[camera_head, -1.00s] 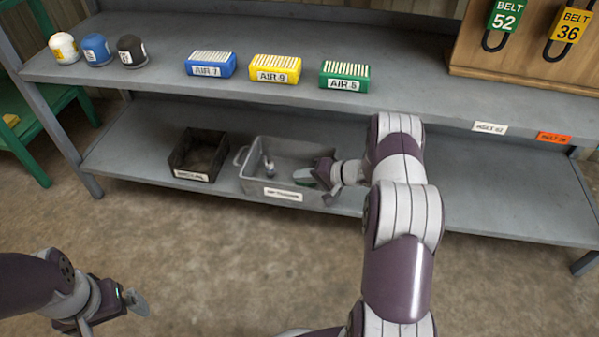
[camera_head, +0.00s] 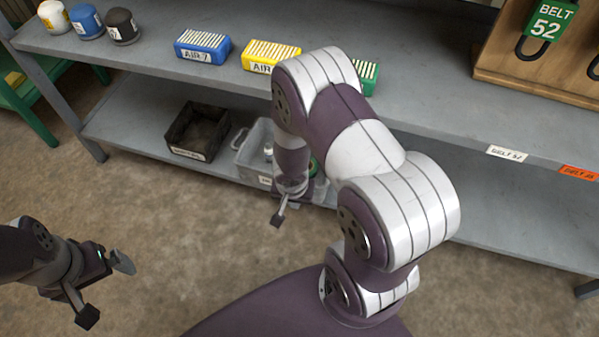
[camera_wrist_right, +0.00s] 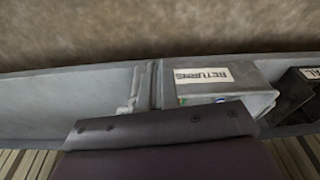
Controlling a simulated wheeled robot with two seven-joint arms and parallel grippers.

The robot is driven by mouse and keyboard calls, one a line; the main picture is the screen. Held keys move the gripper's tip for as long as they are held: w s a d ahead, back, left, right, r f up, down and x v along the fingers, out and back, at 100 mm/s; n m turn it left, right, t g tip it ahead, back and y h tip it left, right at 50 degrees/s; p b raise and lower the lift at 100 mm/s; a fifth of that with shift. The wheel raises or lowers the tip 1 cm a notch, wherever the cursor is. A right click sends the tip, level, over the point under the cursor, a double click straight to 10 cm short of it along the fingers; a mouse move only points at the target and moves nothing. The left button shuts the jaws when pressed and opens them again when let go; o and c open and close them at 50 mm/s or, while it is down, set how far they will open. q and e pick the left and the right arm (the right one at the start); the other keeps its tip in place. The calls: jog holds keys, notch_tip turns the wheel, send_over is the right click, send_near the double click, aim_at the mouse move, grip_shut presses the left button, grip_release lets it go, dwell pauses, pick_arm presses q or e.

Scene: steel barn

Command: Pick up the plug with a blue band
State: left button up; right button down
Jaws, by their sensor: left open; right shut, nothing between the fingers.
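A grey bin (camera_head: 246,158) stands on the lower shelf, partly hidden behind my right arm. A small pale upright piece (camera_head: 268,150), perhaps a plug, shows inside it, and no blue band can be made out. In the right wrist view the bin (camera_wrist_right: 262,98) carries a RETURNS label, and its inside is mostly hidden. My right gripper (camera_head: 283,212) is shut and empty, in front of the bin near the shelf's front edge. My left gripper (camera_head: 105,289) is open and empty above the floor at lower left, away from the shelf.
A black crate (camera_head: 198,132) stands left of the bin. Above, the upper shelf (camera_head: 150,48) holds several coloured caps and the blue (camera_head: 203,46) and yellow (camera_head: 270,56) AIR boxes. A wooden belt board (camera_head: 500,60) stands at right. The lower shelf's right side is clear.

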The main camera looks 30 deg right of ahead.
jog(key=w+d+f, duration=0.1)
jog(key=w+d, duration=0.4)
jog(key=shift+w+d+f, duration=0.15)
jog(key=shift+w+f, duration=0.15)
jog(key=shift+s+a+f+b, duration=0.1)
jog(key=shift+s+a+b, duration=0.5)
jog(key=shift+s+b, duration=0.15)
